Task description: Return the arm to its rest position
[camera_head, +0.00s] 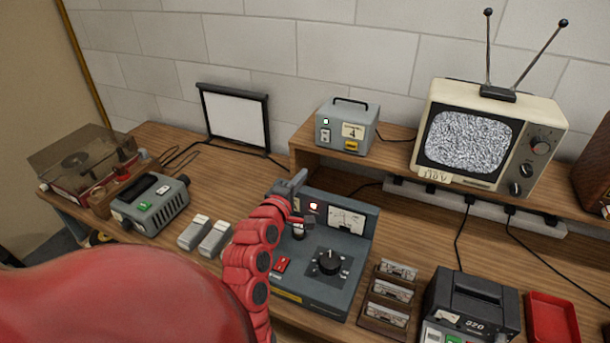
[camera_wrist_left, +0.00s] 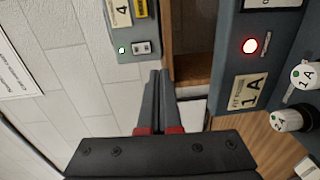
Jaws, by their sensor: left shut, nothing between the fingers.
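My left arm (camera_head: 120,295) reaches in red from the lower left of the head view. The console panel (camera_wrist_left: 232,65) with a lit red lamp stands just right of the fingers. Whether the gripper touches it I cannot tell. My right gripper is not in view.
A raised shelf bears a grey box (camera_head: 346,128) and a television (camera_head: 490,135) showing static. A turntable (camera_head: 85,165), a grey-green device (camera_head: 150,204), a cassette rack (camera_head: 388,297), a black device (camera_head: 470,303) and a red tray (camera_head: 551,318) stand on the bench. A white screen (camera_head: 236,116) stands behind.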

